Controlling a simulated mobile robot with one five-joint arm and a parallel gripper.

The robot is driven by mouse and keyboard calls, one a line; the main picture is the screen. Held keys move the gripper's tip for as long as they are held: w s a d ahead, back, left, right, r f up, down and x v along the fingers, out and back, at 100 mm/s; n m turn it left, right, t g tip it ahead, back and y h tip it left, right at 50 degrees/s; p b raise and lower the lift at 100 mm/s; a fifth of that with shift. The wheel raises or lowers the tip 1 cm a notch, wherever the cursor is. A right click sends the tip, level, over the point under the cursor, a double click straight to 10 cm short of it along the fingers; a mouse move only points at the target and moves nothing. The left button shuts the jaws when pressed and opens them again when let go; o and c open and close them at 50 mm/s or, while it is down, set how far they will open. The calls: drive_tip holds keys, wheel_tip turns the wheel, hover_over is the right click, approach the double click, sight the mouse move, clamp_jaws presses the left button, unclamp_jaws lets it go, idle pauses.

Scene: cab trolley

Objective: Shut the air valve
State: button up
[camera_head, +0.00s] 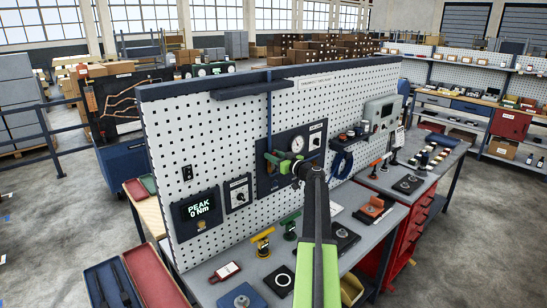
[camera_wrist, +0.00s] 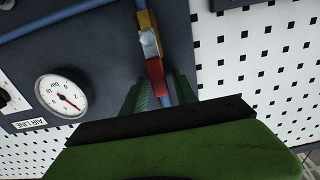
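The air valve has a brass body (camera_wrist: 147,20) with a pale metal part on the blue pipe of the dark air-line panel (camera_head: 268,182). Its red lever (camera_wrist: 156,78) runs roughly along the pipe in the wrist view. My gripper (camera_wrist: 161,84) is open, with its two green fingers on either side of the red lever; I cannot tell whether either finger touches it. In the head view, my gripper (camera_head: 277,160) is at the panel, left of the round gauge (camera_head: 297,144), and the lever is hidden there. The gauge also shows in the wrist view (camera_wrist: 60,95).
The white pegboard (camera_head: 220,130) stands behind the bench. A display reading PEAK 0 Nm (camera_head: 197,213) is at its left. Yellow (camera_head: 263,243) and green (camera_head: 290,224) tools stand on the bench below. A blue coiled hose (camera_head: 342,163) hangs to the right.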

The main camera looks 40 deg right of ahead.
clamp_jaws()
idle(1.1)
